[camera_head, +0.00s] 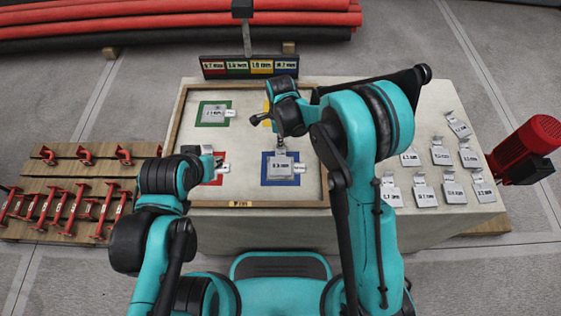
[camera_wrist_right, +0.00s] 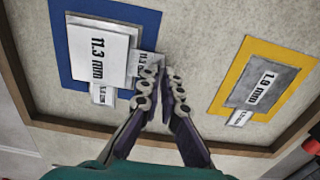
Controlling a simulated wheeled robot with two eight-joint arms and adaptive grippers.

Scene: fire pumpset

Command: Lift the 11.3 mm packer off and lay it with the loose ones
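The 11.3 mm packer (camera_head: 281,168) is a grey plate on the blue square (camera_head: 267,182) in the shallow tray. In the right wrist view, the packer (camera_wrist_right: 92,50) has a tab toward my right gripper (camera_wrist_right: 161,74). The fingertips are close together at that tab; whether they grip it is unclear. In the head view my right gripper (camera_head: 281,148) is just beyond the plate. Several loose packers (camera_head: 440,155) lie on the table's right side. My left gripper (camera_head: 215,160) is over the red square (camera_head: 213,180); its finger state is unclear.
The tray has a raised wooden rim (camera_head: 177,125). A grey packer (camera_head: 214,114) lies on the green square. A 1.9 mm packer (camera_wrist_right: 264,85) lies on the yellow square. A label board (camera_head: 250,66) stands behind. A red motor (camera_head: 525,145) is at right.

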